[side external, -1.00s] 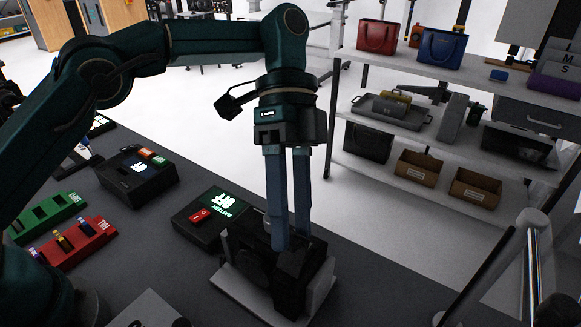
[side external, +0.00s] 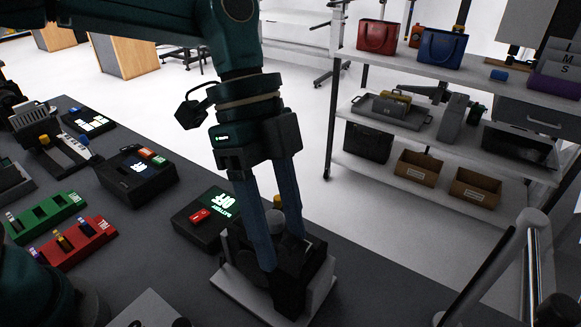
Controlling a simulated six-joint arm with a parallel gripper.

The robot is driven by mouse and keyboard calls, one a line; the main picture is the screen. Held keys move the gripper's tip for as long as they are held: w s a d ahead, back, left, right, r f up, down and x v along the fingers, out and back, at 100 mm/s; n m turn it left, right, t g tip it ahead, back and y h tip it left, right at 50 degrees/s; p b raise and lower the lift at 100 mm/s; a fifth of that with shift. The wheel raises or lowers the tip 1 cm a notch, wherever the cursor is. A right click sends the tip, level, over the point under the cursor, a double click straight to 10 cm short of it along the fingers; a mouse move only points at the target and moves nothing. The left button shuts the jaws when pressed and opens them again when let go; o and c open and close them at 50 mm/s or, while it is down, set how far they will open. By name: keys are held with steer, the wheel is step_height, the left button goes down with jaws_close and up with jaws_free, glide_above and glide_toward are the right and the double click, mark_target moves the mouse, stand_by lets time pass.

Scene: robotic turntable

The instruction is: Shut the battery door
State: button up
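A black device (side external: 238,246) stands on a pale base plate (side external: 318,300) at the front edge of the table. A dark block-like part (side external: 292,288) on its right side may be the battery door, but I cannot tell how far open it is. My gripper (side external: 281,253) points down over the device, tilted, with its two blue-grey fingers apart. The left fingertip is at or close to the dark part; contact is unclear. A grey rounded piece and a small yellow piece show near the fingers. The fingers hide part of the device.
Left of the device is a black box (side external: 188,222) with a lit screen reading OFF and a red switch. Further left are another black box (side external: 128,188), a red tray (side external: 78,250) and a green tray (side external: 50,222). Bare table lies between them.

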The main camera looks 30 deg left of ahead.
steer(key=s+a+r+n+t, duration=0.2)
steer(key=a+r+t, duration=0.2)
steer(key=a+r, duration=0.3)
steer(key=s+a+f+n+t+y, duration=0.2)
steer(key=a+n, duration=0.4)
steer(key=n, duration=0.3)
steer(key=s+a+f+n+t+y, duration=0.1)
steer(key=s+a+f+n+y, duration=0.1)
steer(key=a+n, duration=0.5)
steer(key=shift+s+f+n+t+y, duration=0.35)
steer(key=shift+f+n+t+y, duration=0.05)
steer(key=shift+f+n, duration=0.45)
